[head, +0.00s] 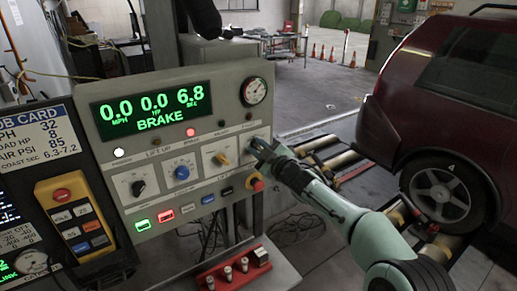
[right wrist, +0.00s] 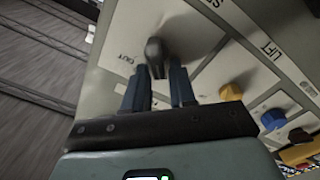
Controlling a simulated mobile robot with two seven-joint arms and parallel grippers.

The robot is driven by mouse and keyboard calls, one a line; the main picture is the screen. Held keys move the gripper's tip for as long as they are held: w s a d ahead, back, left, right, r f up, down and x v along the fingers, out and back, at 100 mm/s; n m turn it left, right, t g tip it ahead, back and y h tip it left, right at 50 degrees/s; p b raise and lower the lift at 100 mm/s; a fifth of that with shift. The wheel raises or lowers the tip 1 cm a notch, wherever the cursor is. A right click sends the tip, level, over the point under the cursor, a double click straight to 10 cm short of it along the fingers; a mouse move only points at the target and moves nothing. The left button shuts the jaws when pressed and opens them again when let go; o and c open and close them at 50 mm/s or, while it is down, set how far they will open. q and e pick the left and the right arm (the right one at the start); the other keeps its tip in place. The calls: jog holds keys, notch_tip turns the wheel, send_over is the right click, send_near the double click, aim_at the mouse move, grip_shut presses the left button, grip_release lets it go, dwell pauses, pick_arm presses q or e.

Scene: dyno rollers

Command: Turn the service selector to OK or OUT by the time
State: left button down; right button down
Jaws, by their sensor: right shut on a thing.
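The service selector is a dark knob (right wrist: 155,52) on a pale plate at the console's right end, with an OUT label beside it in the right wrist view. My right gripper (right wrist: 158,88) is shut on this knob, one finger on each side. In the head view my right gripper (head: 258,148) covers the knob, and I cannot tell its setting. The green display (head: 150,107) reads 0.0 MPH, 0.0 HP, 6.8 SEC and BRAKE. The job card (head: 38,140) lists a coast time of 6.3-7.2 seconds. My left gripper is not in view.
Yellow (head: 221,159), blue (head: 182,172) and black (head: 138,187) knobs line the console left of the selector. A yellow button box (head: 75,220) is at the left. A dark red car (head: 450,90) stands on rollers at the right.

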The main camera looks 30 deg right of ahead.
jog(key=c, duration=1.2)
grip_release()
jog(key=shift+o, duration=0.2)
jog(key=shift+s, duration=0.1)
